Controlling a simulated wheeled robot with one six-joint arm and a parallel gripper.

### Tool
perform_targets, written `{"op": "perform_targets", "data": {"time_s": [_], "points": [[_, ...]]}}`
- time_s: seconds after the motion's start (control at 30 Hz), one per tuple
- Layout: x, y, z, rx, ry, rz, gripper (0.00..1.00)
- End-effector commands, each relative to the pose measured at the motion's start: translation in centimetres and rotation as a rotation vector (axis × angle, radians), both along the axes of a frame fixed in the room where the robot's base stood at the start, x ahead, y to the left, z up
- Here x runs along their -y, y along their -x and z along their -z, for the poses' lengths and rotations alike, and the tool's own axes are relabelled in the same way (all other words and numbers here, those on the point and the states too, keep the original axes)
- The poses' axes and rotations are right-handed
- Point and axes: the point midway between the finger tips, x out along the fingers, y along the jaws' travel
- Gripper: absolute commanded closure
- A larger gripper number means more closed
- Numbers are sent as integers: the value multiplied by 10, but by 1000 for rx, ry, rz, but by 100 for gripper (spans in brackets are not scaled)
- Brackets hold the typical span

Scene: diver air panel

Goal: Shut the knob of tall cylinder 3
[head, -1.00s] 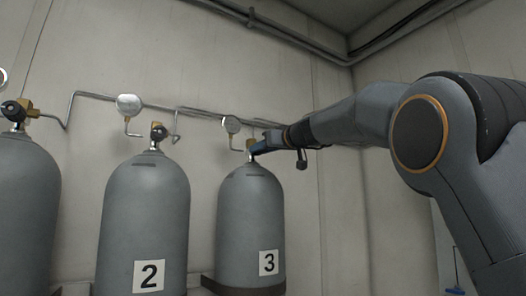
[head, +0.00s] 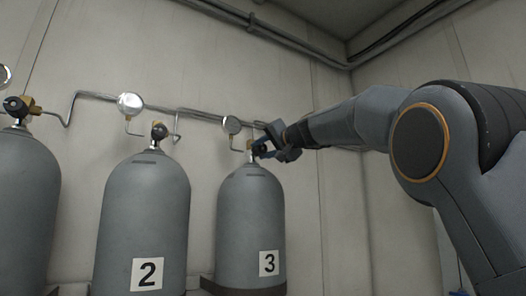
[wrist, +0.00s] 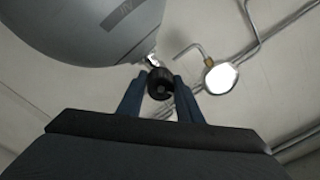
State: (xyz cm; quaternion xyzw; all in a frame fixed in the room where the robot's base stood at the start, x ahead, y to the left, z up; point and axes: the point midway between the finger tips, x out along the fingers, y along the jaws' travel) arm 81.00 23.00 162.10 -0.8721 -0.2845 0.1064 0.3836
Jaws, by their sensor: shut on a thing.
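Tall cylinder 3 (head: 250,215) is a grey tank with a white "3" label, at the middle of the head view. Its shoulder (wrist: 95,25) fills the upper left of the wrist view. Its black knob (wrist: 160,84) sits on the valve at the neck. My gripper (wrist: 161,90) has its two blue fingers on either side of the knob, shut on it. In the head view my gripper (head: 263,146) reaches the valve from the right, and the knob is partly hidden by the fingers.
Cylinder 2 (head: 145,215) and another cylinder (head: 25,200) stand to the left with dark knobs. Round gauges (head: 231,124) and thin pipes (head: 195,112) run along the wall close behind the valves.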

Motion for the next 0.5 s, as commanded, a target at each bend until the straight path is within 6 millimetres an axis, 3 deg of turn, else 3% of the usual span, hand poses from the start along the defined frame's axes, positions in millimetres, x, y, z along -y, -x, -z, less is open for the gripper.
{"op": "perform_targets", "data": {"time_s": [0.5], "points": [[1,1,-5,-270,-411,3,90]]}}
